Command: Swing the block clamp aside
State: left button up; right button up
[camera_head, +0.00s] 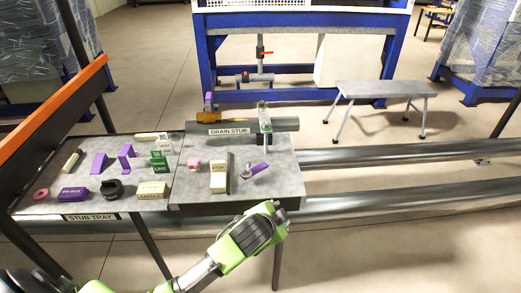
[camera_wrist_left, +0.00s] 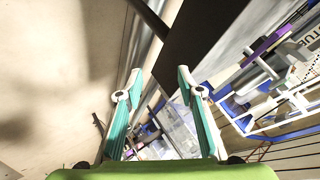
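No part is labelled as the block clamp. A purple piece with a small metal part (camera_head: 255,170) lies tilted on the grey worktop (camera_head: 215,203), right of a thin dark upright bar; it may be the clamp, but I cannot tell. Behind it, a pale and green upright piece (camera_head: 264,118) stands at the grey drain stub pipe (camera_head: 283,124). My left arm reaches to the worktop's front edge; its fingers are not clear in the head view. In the left wrist view my left gripper (camera_wrist_left: 160,75) is open and empty. A purple part with grey metal (camera_wrist_left: 262,50) shows to its right. My right gripper is out of view.
A cream labelled block (camera_head: 218,178) and a pink piece (camera_head: 193,165) stand on the worktop. The stub tray (camera_head: 50,209) at left holds several parts. Long pipes (camera_head: 400,152) run to the right. A step stool (camera_head: 385,90) and blue frame stand behind.

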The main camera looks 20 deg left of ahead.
pick_arm(q)
jog(key=r+g+p, duration=0.1)
jog(key=w+a+r+g+h+p, duration=0.1)
jog(key=r, duration=0.1)
jog(key=w+a+r+g+p, duration=0.1)
jog(key=shift+w+r+n+g+h, duration=0.15)
jog(key=shift+r+n+g+h, duration=0.1)
jog(key=shift+n+g+h, duration=0.15)
jog(key=n+g+p, duration=0.2)
jog(key=n+p, duration=0.1)
send_near(262, 165)
jog(key=shift+h, duration=0.3)
jog(key=p+x, duration=0.2)
jog(key=x, duration=0.4)
jog(key=shift+a+f+p, duration=0.15)
jog(key=shift+p, duration=0.15)
jog(key=shift+w+f, duration=0.25)
jog(key=shift+f, duration=0.3)
grip_shut()
